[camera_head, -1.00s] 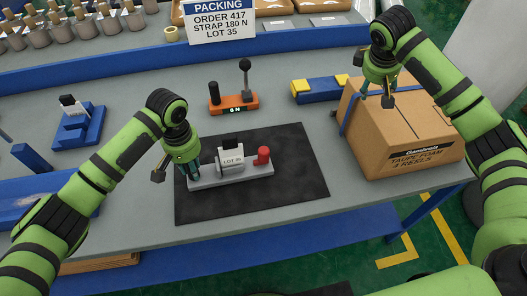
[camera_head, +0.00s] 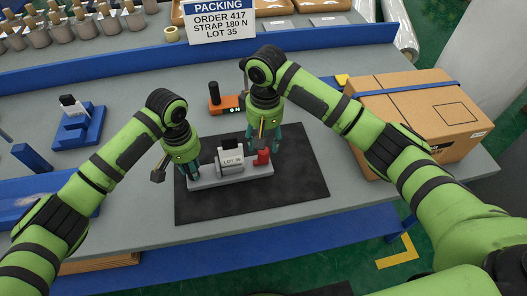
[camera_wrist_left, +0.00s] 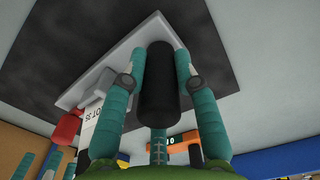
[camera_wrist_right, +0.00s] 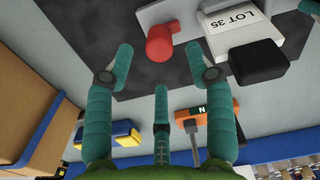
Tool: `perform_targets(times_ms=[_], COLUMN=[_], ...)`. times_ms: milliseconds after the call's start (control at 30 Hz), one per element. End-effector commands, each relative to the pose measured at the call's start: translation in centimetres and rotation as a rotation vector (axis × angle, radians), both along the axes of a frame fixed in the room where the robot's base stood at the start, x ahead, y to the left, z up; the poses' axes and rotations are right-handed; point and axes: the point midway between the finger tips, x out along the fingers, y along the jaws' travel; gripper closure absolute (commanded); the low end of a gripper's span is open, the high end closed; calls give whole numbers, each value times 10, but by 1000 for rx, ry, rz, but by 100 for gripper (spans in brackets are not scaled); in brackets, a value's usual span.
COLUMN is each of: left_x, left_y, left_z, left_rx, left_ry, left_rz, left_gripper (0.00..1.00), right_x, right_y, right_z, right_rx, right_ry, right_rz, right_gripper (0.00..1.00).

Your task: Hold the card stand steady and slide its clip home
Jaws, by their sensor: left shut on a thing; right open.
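The card stand has a light grey base (camera_head: 205,184) on a black mat, with a white LOT 35 card block (camera_head: 231,161) in its middle and a red knobbed piece (camera_head: 263,157) at its right end. I cannot tell for certain which part is the clip. My left gripper (camera_head: 192,173) is shut at the stand's left end. In the left wrist view its fingers flank a black upright grip (camera_wrist_left: 158,95). My right gripper (camera_head: 268,148) is open above the red piece. In the right wrist view the red piece (camera_wrist_right: 160,45) shows between the spread fingertips, with no contact visible.
A strapped cardboard box (camera_head: 440,105) is at the right. A blue fixture (camera_head: 78,128) is at the left. The mat's front and right are clear.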

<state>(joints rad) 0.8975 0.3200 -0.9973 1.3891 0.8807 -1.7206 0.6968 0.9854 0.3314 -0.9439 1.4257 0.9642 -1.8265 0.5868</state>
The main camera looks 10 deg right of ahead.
Motion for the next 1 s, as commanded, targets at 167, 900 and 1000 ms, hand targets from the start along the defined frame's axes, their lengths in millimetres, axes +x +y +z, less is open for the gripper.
perform_targets(times_ms=[167, 900, 1000], left_x=[0, 0, 0], left_y=[-1, -2, -2], left_z=[1, 1, 1], left_rx=[-3, -3, -3], left_ry=[-1, -1, -1], left_rz=[-2, -2, -3], left_gripper=[100, 100, 100], right_x=[0, 0, 0], right_y=[0, 1, 1], right_z=[-35, -61, -61], right_rx=[-1, 0, 0], right_ry=[2, -2, -2], right_rz=[-3, -1, -1], right_gripper=[46, 100, 100])
